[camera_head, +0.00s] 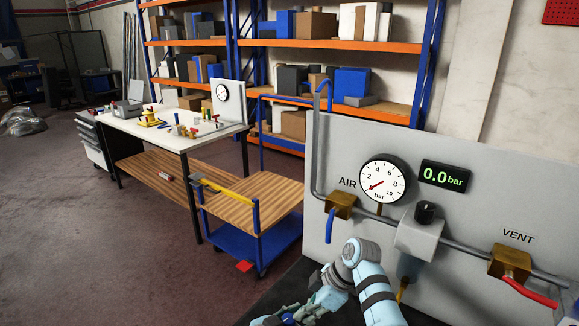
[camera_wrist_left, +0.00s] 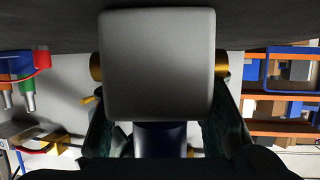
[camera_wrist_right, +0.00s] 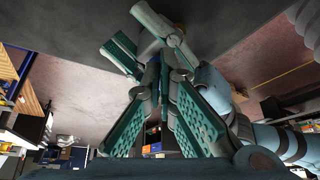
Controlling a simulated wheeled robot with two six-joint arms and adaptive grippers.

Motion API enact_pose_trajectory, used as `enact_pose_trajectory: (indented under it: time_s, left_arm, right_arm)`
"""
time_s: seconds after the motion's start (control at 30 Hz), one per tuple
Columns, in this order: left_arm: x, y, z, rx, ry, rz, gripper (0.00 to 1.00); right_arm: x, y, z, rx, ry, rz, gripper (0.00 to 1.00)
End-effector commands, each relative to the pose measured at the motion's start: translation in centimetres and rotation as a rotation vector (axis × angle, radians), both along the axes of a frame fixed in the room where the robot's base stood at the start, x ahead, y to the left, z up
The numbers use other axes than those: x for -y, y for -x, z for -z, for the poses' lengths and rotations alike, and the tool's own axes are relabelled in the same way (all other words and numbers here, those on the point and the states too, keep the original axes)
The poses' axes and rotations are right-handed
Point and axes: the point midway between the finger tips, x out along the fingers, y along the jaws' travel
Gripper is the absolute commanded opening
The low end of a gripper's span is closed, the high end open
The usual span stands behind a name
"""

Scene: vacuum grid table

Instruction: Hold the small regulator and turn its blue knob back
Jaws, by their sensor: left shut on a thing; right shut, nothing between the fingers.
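The small regulator (camera_wrist_left: 157,65) is a grey block with brass ports at both sides in the left wrist view. My left gripper (camera_wrist_left: 161,112) is shut on it, with one teal finger along each side. A dark blue knob (camera_wrist_left: 161,140) shows just below the block, between the fingers. In the right wrist view my right gripper (camera_wrist_right: 157,85) is shut with nothing in it. Its tips lie close to a small dark blue part and to the teal fingers of my left gripper (camera_wrist_right: 140,40). Contact there cannot be told. In the head view my right gripper (camera_head: 290,314) is at the bottom edge, partly cut off.
A grey panel (camera_head: 460,160) stands close at the right with an AIR gauge (camera_head: 382,178), a 0.0 bar display (camera_head: 444,176), a pipe and a red VENT handle (camera_head: 530,293). A wood-topped blue cart (camera_head: 250,193) and a white workbench (camera_head: 160,125) stand further left.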

Motion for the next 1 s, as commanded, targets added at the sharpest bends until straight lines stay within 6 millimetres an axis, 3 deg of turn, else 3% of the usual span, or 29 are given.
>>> enact_pose_trajectory:
  time_s: [0.3, 0.67, 0.7, 0.8, 1.0]
  left_arm:
    - [-0.1, 0.1, 0.2, -0.004, -0.002, -0.001, 0.03]
    - [-0.1, 0.1, 0.2, -0.004, -0.003, 0.000, 0.03]
    - [-0.1, 0.1, 0.2, -0.004, -0.003, -0.001, 0.46]
    - [-0.1, 0.1, 0.2, -0.004, -0.003, -0.001, 0.62]
    - [-0.1, 0.0, 0.1, -0.002, -0.002, -0.001, 0.63]
  right_arm:
    - [0.0, -0.1, -5.0, 0.003, 0.000, -0.001, 0.00]
    - [0.0, 0.0, -5.3, 0.000, 0.001, -0.001, 0.00]
    - [0.0, -0.1, -5.3, 0.000, 0.001, -0.001, 0.00]
    - [0.0, 0.0, -5.3, 0.000, 0.001, -0.001, 0.00]
    - [0.0, -0.1, -5.3, 0.000, 0.001, -0.001, 0.00]
